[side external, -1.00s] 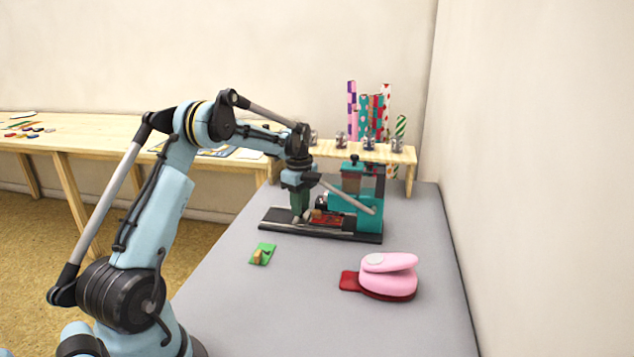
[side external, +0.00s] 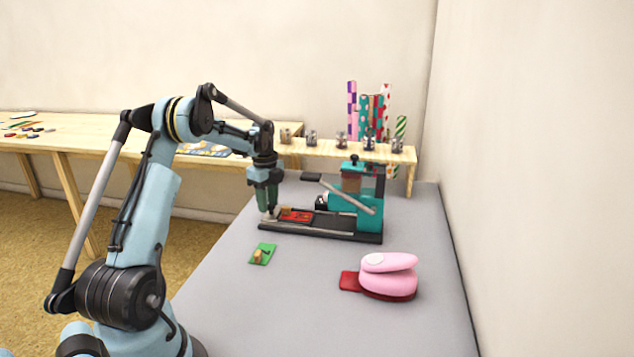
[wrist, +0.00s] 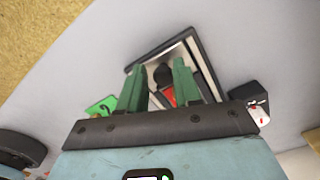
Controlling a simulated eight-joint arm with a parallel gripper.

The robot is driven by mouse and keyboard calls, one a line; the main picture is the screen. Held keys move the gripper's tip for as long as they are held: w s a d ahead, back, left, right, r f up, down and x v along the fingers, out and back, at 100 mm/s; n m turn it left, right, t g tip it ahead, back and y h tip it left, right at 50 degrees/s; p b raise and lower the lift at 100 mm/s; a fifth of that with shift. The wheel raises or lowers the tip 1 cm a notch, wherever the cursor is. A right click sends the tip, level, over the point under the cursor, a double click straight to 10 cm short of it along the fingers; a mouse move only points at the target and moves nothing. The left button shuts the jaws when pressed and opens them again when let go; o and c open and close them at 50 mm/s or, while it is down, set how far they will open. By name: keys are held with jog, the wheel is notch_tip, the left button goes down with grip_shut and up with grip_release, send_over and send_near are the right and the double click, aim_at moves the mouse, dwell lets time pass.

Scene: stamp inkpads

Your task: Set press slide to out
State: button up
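The teal press (side external: 352,204) stands on a dark base with a rail running to its left. The slide, a red plate (side external: 301,217), sits at the left part of the rail, clear of the press head. My gripper (side external: 270,214) is low at the rail's left end, beside the slide. In the wrist view its green fingers (wrist: 160,72) are apart, with a dark knob (wrist: 163,74) between their tips and gaps showing at its sides. Red of the slide also shows between the fingers. Contact with the knob is hard to judge.
A green card (side external: 262,254) with a small wooden piece lies in front of the rail. A pink punch (side external: 389,275) with a red base is at the front right. A wooden shelf (side external: 350,153) with small jars stands behind. Grey table between is clear.

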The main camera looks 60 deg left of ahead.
jog(key=shift+o, duration=1.2)
jog(key=shift+d, duration=0.1)
jog(key=shift+w, duration=0.1)
notch_tip(320, 180, up, 12)
jog(key=w+d+r+n+t+y, duration=0.1)
jog(key=d+r+n+t, duration=0.15)
jog(key=d, duration=0.75)
jog(key=d+r+n+t, duration=0.15)
jog(key=d+n, duration=0.25)
jog(key=d, duration=0.6)
jog(key=s+d+f+n+t, duration=0.1)
jog(key=s+d+f+n, duration=0.1)
jog(key=d, duration=0.3)
jog(key=s+d+f+n+t, duration=0.1)
jog(key=s+d+n, duration=0.1)
jog(key=d, duration=0.3)
jog(key=s+d+f+n+t+h, duration=0.1)
jog(key=s+d+f+n, duration=0.1)
jog(key=d, duration=0.4)
jog(key=shift+s+f+n, duration=0.35)
jog(key=shift+s+n, duration=0.1)
jog(key=shift+s, duration=0.7)
